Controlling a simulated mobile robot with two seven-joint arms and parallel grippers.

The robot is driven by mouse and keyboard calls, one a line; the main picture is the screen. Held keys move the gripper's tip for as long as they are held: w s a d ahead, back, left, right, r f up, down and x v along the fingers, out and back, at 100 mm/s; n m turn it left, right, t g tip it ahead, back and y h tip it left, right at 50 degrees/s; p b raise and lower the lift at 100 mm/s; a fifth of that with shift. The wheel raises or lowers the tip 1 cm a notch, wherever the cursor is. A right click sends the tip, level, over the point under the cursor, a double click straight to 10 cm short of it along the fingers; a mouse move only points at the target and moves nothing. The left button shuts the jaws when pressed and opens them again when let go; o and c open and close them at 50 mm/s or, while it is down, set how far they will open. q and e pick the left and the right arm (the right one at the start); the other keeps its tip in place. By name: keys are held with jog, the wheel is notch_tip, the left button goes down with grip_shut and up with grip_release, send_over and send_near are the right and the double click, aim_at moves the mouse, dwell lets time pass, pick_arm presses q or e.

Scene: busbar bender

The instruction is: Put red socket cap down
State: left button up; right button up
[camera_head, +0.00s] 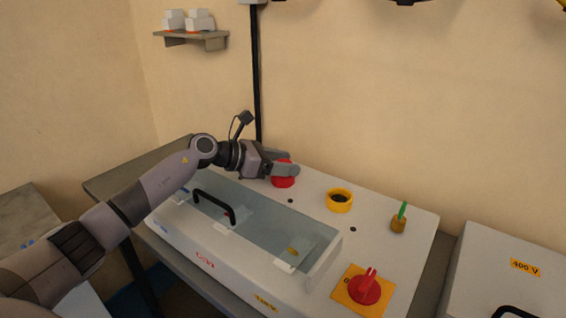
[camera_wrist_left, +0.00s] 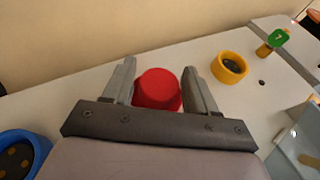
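The red socket cap (camera_wrist_left: 158,88) is between the two fingers of my left gripper (camera_wrist_left: 160,80) in the left wrist view, with little or no gap on either side. In the head view my left gripper (camera_head: 285,166) reaches in from the left at the back of the white machine. Its fingers cross the red cap (camera_head: 283,181), which shows above and below them. The cap is at or just above the machine's top, and what lies under it is hidden. My right gripper is not in view.
A yellow socket (camera_head: 340,200) is to the right, then a brass plug with a green tag (camera_head: 399,219). A blue socket (camera_wrist_left: 20,155) is left in the wrist view. A transparent cover with a black handle (camera_head: 214,205) and a red rotary switch (camera_head: 365,289) are in front.

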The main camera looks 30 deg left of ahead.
pick_arm(q)
jog(key=shift+o, duration=0.6)
jog(key=shift+r, duration=0.2)
jog(key=b+v, duration=0.1)
jog(key=v, duration=0.4)
jog(key=b+v, duration=0.1)
jog(key=v, duration=0.4)
jog(key=shift+s+a+f, duration=0.1)
jog(key=shift+s+a, duration=0.15)
jog(key=shift+s+a+r, duration=0.35)
jog(key=shift+s, duration=0.15)
